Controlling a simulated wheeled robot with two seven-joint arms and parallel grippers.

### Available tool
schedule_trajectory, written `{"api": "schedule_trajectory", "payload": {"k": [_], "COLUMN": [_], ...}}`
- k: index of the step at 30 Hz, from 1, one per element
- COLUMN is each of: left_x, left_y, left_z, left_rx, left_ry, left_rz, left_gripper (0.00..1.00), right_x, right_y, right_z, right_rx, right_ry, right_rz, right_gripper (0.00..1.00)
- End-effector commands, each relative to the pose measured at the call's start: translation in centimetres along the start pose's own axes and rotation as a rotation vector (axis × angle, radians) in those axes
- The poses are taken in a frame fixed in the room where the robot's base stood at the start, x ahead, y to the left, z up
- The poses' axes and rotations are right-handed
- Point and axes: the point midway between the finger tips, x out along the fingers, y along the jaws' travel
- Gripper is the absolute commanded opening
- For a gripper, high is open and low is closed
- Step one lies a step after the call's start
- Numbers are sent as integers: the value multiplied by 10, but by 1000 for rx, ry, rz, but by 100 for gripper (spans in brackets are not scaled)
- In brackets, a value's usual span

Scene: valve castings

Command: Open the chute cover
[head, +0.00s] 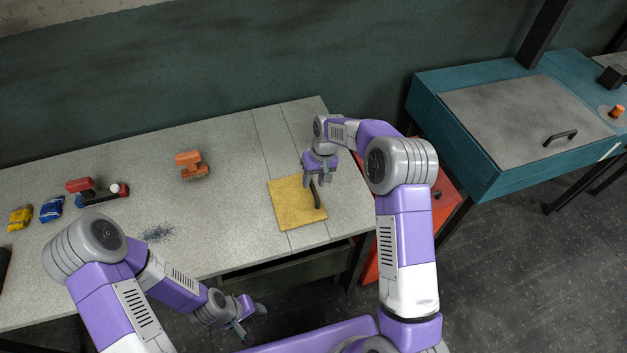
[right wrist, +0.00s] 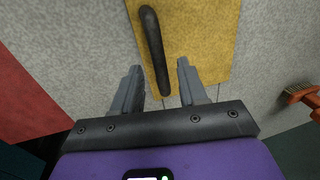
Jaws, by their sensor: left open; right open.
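The chute cover (head: 288,207) is a yellow square plate lying flat on the right part of the grey bench, with a dark bar handle (head: 314,194) on it. The cover also shows in the right wrist view (right wrist: 205,40), with the handle (right wrist: 152,45) running between the fingers' lines. My right gripper (head: 317,181) is over the cover near the handle. It is open, its two fingers (right wrist: 158,85) apart on either side of the handle's near end. I cannot tell whether they touch it. My left gripper (head: 250,318) is open and empty in front of the bench, below its edge.
An orange brush (head: 189,163) lies left of the cover, and it shows in the right wrist view (right wrist: 303,97). Blue (head: 52,209) and yellow (head: 20,217) packets and a red-handled tool (head: 80,185) lie further left. A teal cabinet (head: 470,155) with a grey handled lid stands right.

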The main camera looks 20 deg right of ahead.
Motion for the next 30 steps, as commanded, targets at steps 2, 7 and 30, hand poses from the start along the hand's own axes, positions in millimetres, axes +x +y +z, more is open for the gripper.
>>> {"api": "schedule_trajectory", "payload": {"k": [2,7,30], "left_x": [0,0,0], "left_y": [0,0,0], "left_z": [0,0,0], "left_rx": [0,0,0], "left_ry": [1,1,1], "left_rz": [0,0,0], "left_gripper": [43,43,43], "right_x": [5,8,6], "right_y": [0,0,4], "right_z": [0,0,0], "right_rx": [1,0,2], "right_ry": [-1,0,1], "right_rz": [0,0,0], "right_gripper": [42,42,0]}}
